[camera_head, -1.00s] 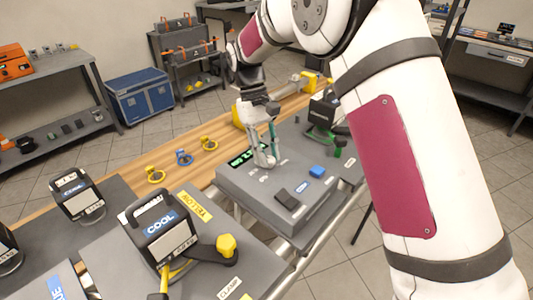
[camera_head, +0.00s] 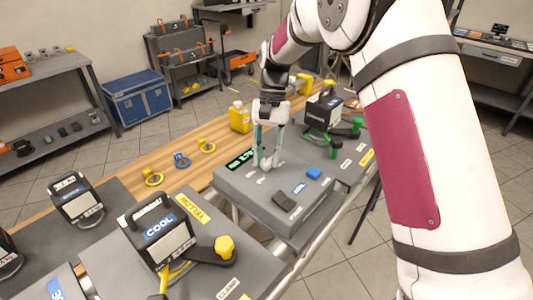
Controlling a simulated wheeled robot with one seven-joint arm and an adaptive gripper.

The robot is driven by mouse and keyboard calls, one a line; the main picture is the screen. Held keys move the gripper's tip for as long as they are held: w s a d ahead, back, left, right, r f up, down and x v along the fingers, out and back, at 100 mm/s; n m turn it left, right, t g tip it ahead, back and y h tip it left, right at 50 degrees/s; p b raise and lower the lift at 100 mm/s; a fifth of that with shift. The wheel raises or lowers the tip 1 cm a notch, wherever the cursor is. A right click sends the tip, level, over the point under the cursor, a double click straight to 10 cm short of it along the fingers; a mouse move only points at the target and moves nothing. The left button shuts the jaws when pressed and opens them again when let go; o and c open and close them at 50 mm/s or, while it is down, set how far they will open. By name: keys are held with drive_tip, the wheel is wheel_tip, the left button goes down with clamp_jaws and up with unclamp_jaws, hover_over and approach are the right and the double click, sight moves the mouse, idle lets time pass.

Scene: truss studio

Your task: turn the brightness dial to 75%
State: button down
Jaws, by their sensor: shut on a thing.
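My gripper (camera_head: 266,162) points down over the grey control box (camera_head: 262,207) in the middle of the picture. Its fingers are shut on the brightness dial (camera_head: 266,166), a small light knob on the top face that they largely hide. A dark display (camera_head: 240,159) with green characters lies just left of the fingers; its reading is too small to make out surely. The box top also bears a black rocker-like switch (camera_head: 284,201) and a blue button (camera_head: 314,173), both apart from the gripper.
A black COOL lamp (camera_head: 161,232) with a yellow-knobbed clamp stands at the front. Another black lamp (camera_head: 323,110) with green knobs stands behind the box. My arm covers the right side.

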drive_tip(key=shift+s+m+y, duration=0.1)
drive_tip(key=shift+m+y, duration=0.2)
drive_tip(key=shift+m, duration=0.2)
drive_tip(key=c, duration=1.3)
unclamp_jaws()
drive_tip(key=shift+v, duration=6)
